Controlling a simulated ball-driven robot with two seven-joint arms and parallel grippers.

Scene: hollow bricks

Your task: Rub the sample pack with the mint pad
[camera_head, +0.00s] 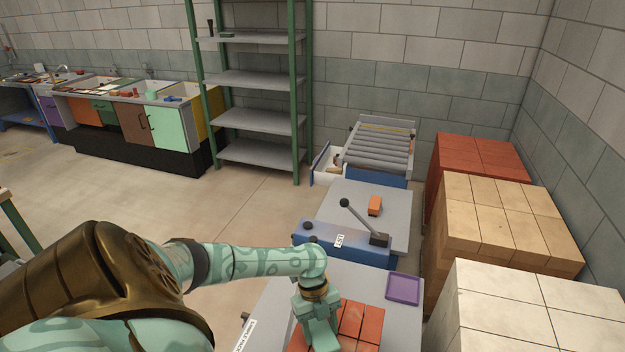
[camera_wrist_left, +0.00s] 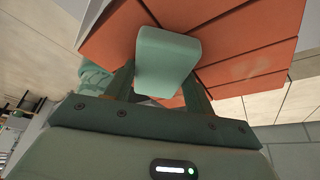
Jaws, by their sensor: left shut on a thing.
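The sample pack, a block of orange-red bricks (camera_head: 362,323), sits on the grey table at the bottom of the head view. It also fills the upper part of the left wrist view (camera_wrist_left: 245,30), with a faint paler patch on one brick. My left gripper (camera_head: 320,338) is over the pack's left part and hides some of it. In the left wrist view its fingers are shut on the mint pad (camera_wrist_left: 167,62), a soft-edged pale green block. The pad lies against or just off the pack's face; I cannot tell whether they touch. My right gripper is not in view.
A purple tray (camera_head: 404,289) lies right of the pack. Behind are a blue lift unit with a lever (camera_head: 362,222), a grey platform with a small orange brick (camera_head: 375,205), and a roller conveyor (camera_head: 380,147). Brick stacks (camera_head: 530,310) stand close on the right.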

